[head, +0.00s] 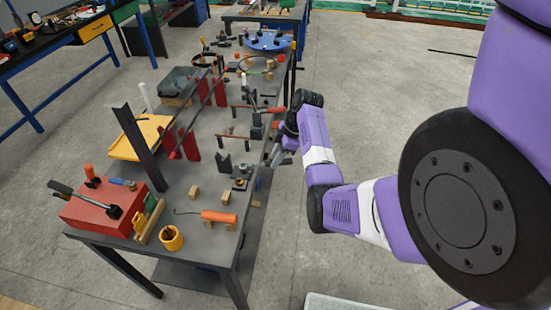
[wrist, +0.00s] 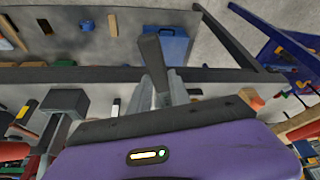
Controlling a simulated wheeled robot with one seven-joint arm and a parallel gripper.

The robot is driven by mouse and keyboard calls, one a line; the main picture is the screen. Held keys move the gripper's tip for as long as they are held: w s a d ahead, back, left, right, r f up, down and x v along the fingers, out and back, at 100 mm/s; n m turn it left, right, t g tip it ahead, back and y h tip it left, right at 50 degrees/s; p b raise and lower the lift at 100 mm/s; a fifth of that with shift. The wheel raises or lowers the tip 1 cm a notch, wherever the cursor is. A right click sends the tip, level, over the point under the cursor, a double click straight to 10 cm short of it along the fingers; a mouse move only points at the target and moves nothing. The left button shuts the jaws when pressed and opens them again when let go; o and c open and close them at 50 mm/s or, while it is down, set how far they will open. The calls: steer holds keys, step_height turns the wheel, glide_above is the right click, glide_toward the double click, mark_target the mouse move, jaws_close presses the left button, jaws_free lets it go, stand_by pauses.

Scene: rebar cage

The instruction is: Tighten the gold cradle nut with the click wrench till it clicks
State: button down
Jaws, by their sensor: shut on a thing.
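My gripper (head: 276,156) is at the right long edge of the grey workbench, just beyond a dark fixture (head: 241,174) with a round part on top. In the wrist view my gripper (wrist: 162,92) is shut on a dark bar (wrist: 152,58) that sticks out past the fingertips. The bar may be the handle of the click wrench, but its head is hidden. I cannot make out the gold cradle nut in either view, nor tell whether the bar touches any fixture.
The workbench (head: 208,234) is crowded: a red box (head: 101,207), a yellow cup (head: 171,238), an orange-handled hook (head: 218,216), small wooden blocks (head: 194,192) and red rebar stands (head: 166,137). A blue round tray (head: 268,41) is at the far end. The floor right of the bench is clear.

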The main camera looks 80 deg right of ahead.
steer(key=shift+f+b, duration=0.8)
steer(key=shift+f, duration=0.3)
steer(key=shift+r, duration=0.1)
stand_by(0.5)
steer(key=shift+s+a+m+p, duration=0.1)
steer(key=shift+a+m+p, duration=0.2)
steer(key=shift+p, duration=0.3)
steer(key=shift+s+a+m+h+p, duration=0.2)
steer(key=shift+a+m+h+p, duration=0.3)
steer(key=shift+a+m+p, duration=0.8)
steer(key=a+m+h+p, duration=0.1)
steer(key=a+m+p, duration=0.1)
steer(key=a+m, duration=0.1)
steer(key=shift+w+a+m+h, duration=0.1)
steer(key=shift+a+m+h, duration=0.2)
steer(key=shift+m, duration=0.1)
steer(key=shift+d+n, duration=0.25)
steer(key=shift+n, duration=0.05)
stand_by(0.5)
